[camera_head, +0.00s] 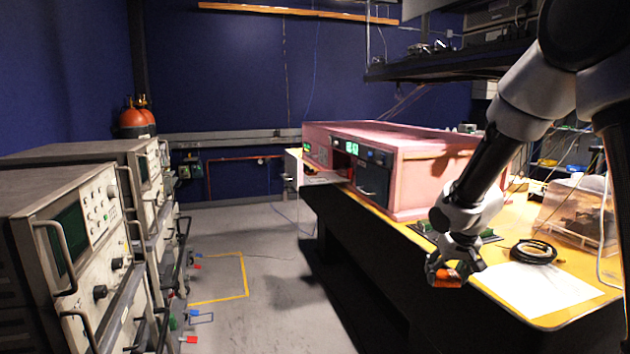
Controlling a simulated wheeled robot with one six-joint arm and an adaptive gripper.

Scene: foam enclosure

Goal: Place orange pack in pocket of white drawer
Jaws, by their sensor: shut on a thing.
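My gripper (441,284) is shut on the orange pack (447,278). It holds the pack in front of the table's near edge, left of the white sheet. Only part of the pack shows between the fingers. A pale open drawer (324,178) sticks out from the left part of the pink foam enclosure (425,165), well away to the upper left of my gripper. The drawer is small in this view, and I cannot make out its pockets.
The yellow-topped table (562,318) bears a white sheet (540,288), a black cable coil (533,251) and a clear bin (580,212). Instrument racks (75,235) line the left side. The grey floor (265,285) between is mostly open. A dark shelf (450,66) hangs above.

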